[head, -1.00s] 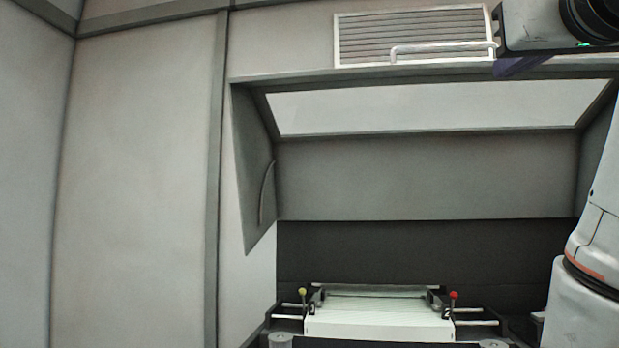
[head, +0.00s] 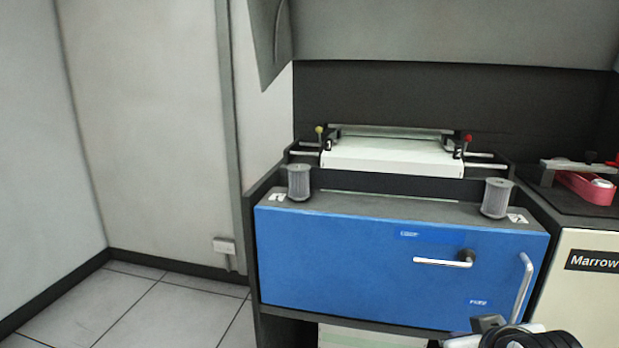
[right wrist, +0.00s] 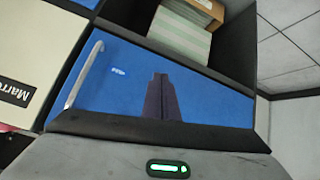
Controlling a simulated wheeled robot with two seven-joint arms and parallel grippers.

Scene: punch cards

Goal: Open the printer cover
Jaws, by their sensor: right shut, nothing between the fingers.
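The grey printer cover (head: 455,30) is cut off by the top of the head view. It stands raised well above the white print bed (head: 390,155), with a dark back wall showing between them. Its sloping left side panel (head: 268,50) also shows. My right arm reaches in at the bottom of the head view, low in front of the blue panel (head: 345,265). My right gripper (right wrist: 162,97) has its dark fingers together and empty before this blue panel in the right wrist view. I see no contact with the cover. My left gripper is not in view.
The blue panel carries a horizontal lever (head: 443,262) and an upright handle (head: 523,287). Two grey ribbed knobs, left (head: 299,183) and right (head: 496,198), stand above it. A pale cabinet (head: 575,300) is at right. The floor (head: 150,308) at left is clear.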

